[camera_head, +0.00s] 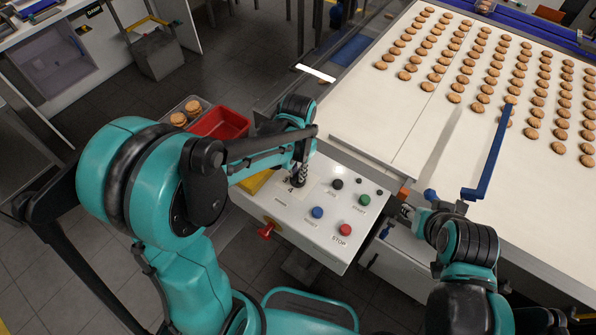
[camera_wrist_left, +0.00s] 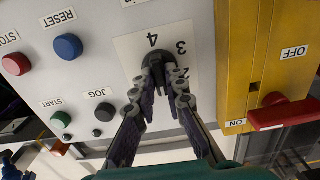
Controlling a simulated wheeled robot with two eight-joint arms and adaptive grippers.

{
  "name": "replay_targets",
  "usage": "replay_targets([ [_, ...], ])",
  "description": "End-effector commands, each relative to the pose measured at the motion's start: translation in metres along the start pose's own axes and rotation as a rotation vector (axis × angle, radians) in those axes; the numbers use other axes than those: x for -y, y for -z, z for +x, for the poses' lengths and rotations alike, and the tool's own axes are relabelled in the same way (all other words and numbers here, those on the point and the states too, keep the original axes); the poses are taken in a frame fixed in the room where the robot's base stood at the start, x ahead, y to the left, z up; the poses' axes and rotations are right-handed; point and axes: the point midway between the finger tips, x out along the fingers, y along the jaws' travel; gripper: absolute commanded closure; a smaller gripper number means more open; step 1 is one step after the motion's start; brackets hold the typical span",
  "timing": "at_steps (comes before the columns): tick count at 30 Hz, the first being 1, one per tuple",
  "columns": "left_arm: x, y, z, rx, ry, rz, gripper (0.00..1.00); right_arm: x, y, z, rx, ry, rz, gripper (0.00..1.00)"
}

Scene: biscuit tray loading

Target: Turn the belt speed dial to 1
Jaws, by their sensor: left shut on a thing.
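The belt speed dial is a black knob (camera_wrist_left: 160,66) on a white numbered plate (camera_wrist_left: 125,50) on the control panel (camera_head: 330,235). My left gripper (camera_wrist_left: 167,85) is shut on the knob, one finger on each side. In the head view my left gripper (camera_head: 299,178) reaches down to the panel's upper left. The figures 4, 3 and part of 2 show in the wrist view; I cannot see a 1. Where the knob points is hard to tell. My right gripper (camera_head: 404,212) is by the panel's right edge, its fingers unclear.
The panel has a blue RESET button (camera_head: 317,212), a red STOP button (camera_head: 345,229), a green START button (camera_head: 363,200) and a black JOG button (camera_head: 337,184). A red OFF/ON handle (camera_wrist_left: 282,114) sits on a yellow box. The belt (camera_head: 420,125) carries rows of biscuits.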

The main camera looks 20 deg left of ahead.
Motion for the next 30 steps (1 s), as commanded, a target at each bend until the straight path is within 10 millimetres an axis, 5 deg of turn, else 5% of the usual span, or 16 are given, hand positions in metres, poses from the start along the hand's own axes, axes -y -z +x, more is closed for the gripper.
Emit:
replay_targets([
  [11,0.0,-0.001,0.0,0.001,0.0,0.007,1.0,0.0,0.0,0.0,0.0,0.0,0.0,0.6],
  [12,0.0,0.0,0.0,0.001,0.0,0.007,0.86,0.0,0.0,0.0,0.0,0.0,0.0,0.6],
  [15,0.0,0.0,0.0,0.001,0.0,0.006,0.67,0.0,0.0,0.0,0.0,0.0,0.0,0.6],
  [25,0.0,0.0,-0.003,0.0,0.0,0.005,0.67,0.0,0.0,0.0,0.0,0.0,0.0,0.6],
  [30,0.0,0.0,-0.026,0.0,0.0,0.005,0.67,0.0,0.0,0.0,0.0,0.0,0.0,0.6],
])
